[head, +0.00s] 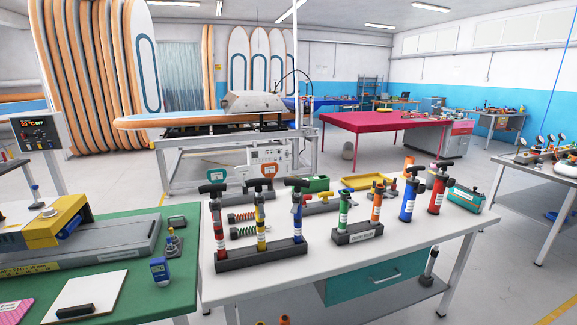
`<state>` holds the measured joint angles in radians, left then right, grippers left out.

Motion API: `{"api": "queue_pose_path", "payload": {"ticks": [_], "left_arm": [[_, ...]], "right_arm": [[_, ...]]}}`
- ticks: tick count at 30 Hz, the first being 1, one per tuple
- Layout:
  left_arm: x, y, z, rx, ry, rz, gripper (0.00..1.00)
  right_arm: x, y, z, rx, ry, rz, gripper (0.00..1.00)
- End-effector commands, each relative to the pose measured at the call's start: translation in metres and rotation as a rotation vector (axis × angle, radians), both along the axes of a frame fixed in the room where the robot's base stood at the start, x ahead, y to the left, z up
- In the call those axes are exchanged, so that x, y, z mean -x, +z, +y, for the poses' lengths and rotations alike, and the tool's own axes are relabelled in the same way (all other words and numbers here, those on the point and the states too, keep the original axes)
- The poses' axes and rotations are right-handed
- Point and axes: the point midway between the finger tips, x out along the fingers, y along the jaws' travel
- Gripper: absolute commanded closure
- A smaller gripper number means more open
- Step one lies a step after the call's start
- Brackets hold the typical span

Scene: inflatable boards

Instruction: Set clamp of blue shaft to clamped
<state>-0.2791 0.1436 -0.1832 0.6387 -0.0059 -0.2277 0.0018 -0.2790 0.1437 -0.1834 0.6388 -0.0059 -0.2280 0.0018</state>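A dark rack (262,255) on the white table holds three upright hand pumps with black T-handles: a red one (219,229), a yellow one (261,222) and a blue one (297,213). The blue one stands at the rack's right end and has a white label. A separate, thicker blue pump (408,203) stands farther right on the same table. I cannot tell from this view which blue part is the shaft with the clamp, or how any clamp is set.
A red pump (437,190) and a teal box (465,197) stand at the table's right. Coiled springs (243,232) lie behind the first rack. A green-topped table (130,290) adjoins on the left. The white table's front strip looks clear.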

Motion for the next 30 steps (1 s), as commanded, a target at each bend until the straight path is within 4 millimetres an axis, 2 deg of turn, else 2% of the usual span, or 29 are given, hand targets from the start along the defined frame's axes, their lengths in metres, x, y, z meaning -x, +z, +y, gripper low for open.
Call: {"api": "queue_pose_path", "payload": {"ticks": [11, 21, 30], "left_arm": [[0.0056, 0.0008, 0.0021, -0.002, -0.001, 0.002, 0.7], [0.0054, 0.0008, 0.002, -0.001, -0.001, 0.002, 0.7], [0.0046, 0.0009, 0.0014, 0.0, 0.0, 0.001, 0.7]], "right_arm": [[0.0057, 0.0008, -0.0021, 0.002, 0.001, 0.002, 0.6], [0.0054, 0.0008, -0.0019, 0.001, 0.001, 0.002, 1.0], [0.0048, 0.0009, -0.0015, 0.0, 0.001, 0.0, 1.0]]}}
